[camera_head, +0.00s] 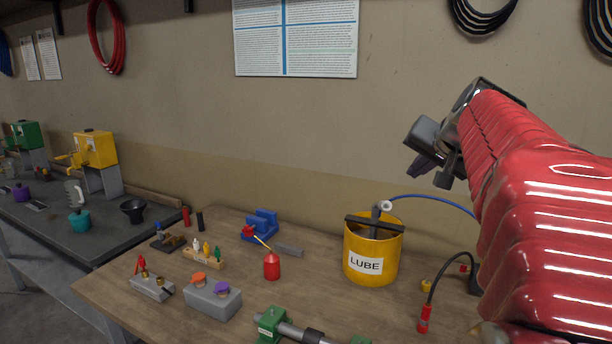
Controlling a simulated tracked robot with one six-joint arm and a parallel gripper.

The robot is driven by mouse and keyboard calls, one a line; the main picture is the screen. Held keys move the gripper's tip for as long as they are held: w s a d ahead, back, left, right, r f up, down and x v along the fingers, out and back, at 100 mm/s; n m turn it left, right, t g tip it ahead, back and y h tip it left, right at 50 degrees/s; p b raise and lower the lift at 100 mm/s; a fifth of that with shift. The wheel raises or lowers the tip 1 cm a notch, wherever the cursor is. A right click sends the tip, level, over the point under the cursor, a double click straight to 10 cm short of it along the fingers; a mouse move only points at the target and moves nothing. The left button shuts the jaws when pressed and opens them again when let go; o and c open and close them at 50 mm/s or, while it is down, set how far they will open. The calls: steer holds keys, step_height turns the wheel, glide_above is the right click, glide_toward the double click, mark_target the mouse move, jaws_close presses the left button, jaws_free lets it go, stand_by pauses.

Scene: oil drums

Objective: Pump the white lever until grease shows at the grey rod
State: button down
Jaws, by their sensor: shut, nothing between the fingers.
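My gripper (421,168), dark and at the end of my red-sleeved arm, is held in the air above and right of the yellow LUBE drum (372,252). It is shut and empty, apart from everything on the bench. A dark bar crosses the drum's top, with a grey post and a small round white part (385,206) there; I cannot tell whether this is the white lever. A blue hose runs from it to the right, behind my arm. A grey rod (302,333) lies in a green holder (270,322) at the bottom edge, partly cut off. I cannot make out grease on it.
The wooden bench (320,292) also holds a red oil can (272,266), a blue vise (262,224), grey blocks (213,298) and a black hose with a red end (424,319). My arm hides the right side. A dark bench (50,225) stands left.

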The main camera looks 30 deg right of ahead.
mark_target(382, 205)
steer(key=w+f, duration=0.6)
steer(key=f, duration=0.2)
steer(key=shift+w+d+f, duration=0.2)
steer(key=shift+w+f, duration=0.15)
steer(key=shift+f, duration=0.1)
stand_by(0.3)
